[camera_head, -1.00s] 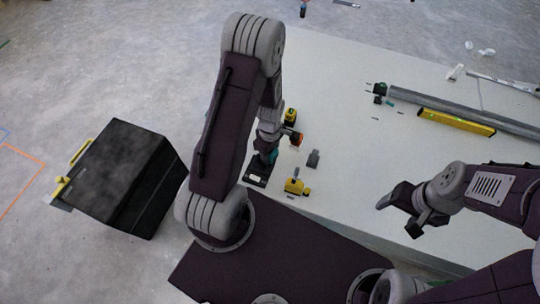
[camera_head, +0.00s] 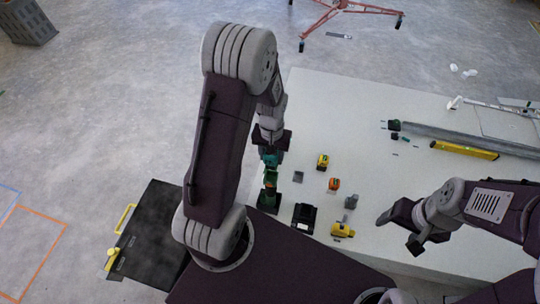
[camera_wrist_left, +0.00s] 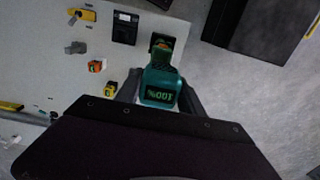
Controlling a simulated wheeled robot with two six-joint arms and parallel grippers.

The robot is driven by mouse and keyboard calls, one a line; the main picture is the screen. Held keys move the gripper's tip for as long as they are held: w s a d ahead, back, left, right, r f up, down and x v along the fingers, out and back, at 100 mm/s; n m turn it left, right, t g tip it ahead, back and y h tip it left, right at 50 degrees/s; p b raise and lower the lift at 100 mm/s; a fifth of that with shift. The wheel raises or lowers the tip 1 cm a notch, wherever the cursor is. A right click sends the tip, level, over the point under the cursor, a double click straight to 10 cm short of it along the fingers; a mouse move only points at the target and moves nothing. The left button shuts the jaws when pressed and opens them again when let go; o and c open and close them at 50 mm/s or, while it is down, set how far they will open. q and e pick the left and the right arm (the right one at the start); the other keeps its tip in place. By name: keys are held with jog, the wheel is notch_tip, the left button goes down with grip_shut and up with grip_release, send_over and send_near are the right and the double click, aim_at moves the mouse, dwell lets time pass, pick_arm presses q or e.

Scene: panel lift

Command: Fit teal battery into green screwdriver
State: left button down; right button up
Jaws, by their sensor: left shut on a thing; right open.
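My left gripper (camera_head: 270,146) is shut on the teal battery (camera_head: 271,159) above the near left part of the table. In the left wrist view the battery (camera_wrist_left: 160,86) sits between the fingers and bears green lettering. The green screwdriver (camera_head: 269,180) stands on a dark foot just below it in the head view. It also shows just beyond the battery in the left wrist view (camera_wrist_left: 164,54), partly covered. I cannot tell whether the two touch. My right gripper (camera_head: 399,232) is open and empty over the table's near right side.
A black charger-like block (camera_head: 304,218), a yellow tool (camera_head: 342,231), a grey part (camera_head: 351,202), an orange tool (camera_head: 333,184) and a yellow-green tool (camera_head: 322,161) lie to the right. A yellow level (camera_head: 465,150) lies farther back. A black case (camera_head: 152,232) stands left of the table.

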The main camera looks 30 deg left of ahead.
aim_at(271, 167)
pick_arm(q)
jog(key=shift+a+f+b, duration=0.15)
jog(key=shift+f+b, duration=2.9)
jog(key=shift+f, duration=0.15)
jog(key=shift+r, duration=0.1)
jog(key=shift+f, duration=0.6)
jog(key=shift+f, duration=0.2)
jog(key=shift+f+b, duration=0.35)
jog(key=shift+f, duration=0.35)
jog(key=shift+f, duration=0.15)
jog(key=shift+f+b, duration=0.5)
jog(key=shift+f, duration=0.15)
